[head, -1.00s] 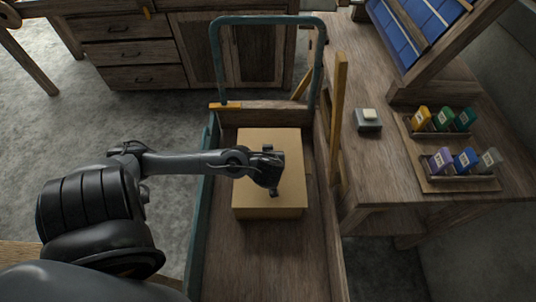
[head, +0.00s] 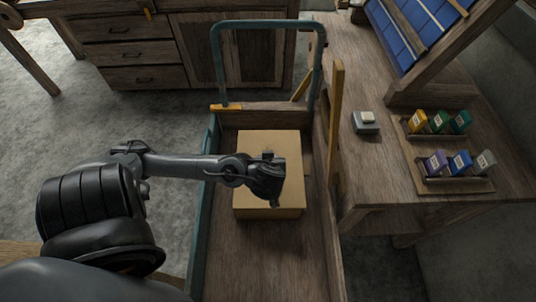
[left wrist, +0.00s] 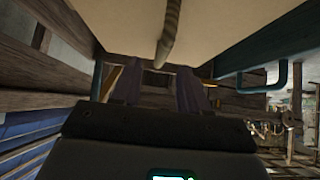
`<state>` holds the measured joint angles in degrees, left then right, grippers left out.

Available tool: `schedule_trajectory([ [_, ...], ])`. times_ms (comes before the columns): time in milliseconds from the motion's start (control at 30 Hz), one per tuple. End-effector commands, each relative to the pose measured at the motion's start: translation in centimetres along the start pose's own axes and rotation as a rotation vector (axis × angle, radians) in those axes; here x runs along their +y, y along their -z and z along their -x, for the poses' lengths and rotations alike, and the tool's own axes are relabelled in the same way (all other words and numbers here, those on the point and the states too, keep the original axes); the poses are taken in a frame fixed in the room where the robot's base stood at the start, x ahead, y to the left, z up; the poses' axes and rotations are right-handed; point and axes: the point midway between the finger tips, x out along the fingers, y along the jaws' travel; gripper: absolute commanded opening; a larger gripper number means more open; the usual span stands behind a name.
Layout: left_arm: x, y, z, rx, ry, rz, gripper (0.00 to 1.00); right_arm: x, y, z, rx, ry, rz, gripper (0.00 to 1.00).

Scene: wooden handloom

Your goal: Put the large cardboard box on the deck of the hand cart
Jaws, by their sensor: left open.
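The large cardboard box (head: 265,143) is in the hand cart in the head view, upright within its sides and toward the handle end. Bare wooden deck (head: 268,262) shows in front of it. My left gripper (head: 270,178) is over the box top, near its right side. In the left wrist view the open fingers (left wrist: 160,90) point toward the cart, and a pale tan surface with a rope-like strip (left wrist: 169,33) fills the top. No grip on the box shows. The box's underside is hidden. My right gripper is out of view.
The cart's teal handle (head: 268,22) rises at the far end. Wooden drawers (head: 125,52) are behind. Grey floor on the left is open.

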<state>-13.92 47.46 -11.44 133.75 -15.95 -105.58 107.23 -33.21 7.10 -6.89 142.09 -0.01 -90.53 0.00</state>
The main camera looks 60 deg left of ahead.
Motion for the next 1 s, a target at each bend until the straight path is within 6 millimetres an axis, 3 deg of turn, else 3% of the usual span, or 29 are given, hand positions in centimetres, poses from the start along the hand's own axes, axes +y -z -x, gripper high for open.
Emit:
schedule_trajectory([
  [100,0.1,0.2,2.3,-0.001,-0.002,0.001,0.44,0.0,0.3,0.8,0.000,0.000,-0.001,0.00],
  [333,0.0,0.0,4.9,-0.001,-0.001,0.001,0.44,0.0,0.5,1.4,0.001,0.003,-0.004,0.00],
  [1000,-0.2,0.0,5.7,-0.005,0.006,-0.004,0.44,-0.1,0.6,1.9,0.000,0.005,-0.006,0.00],
])
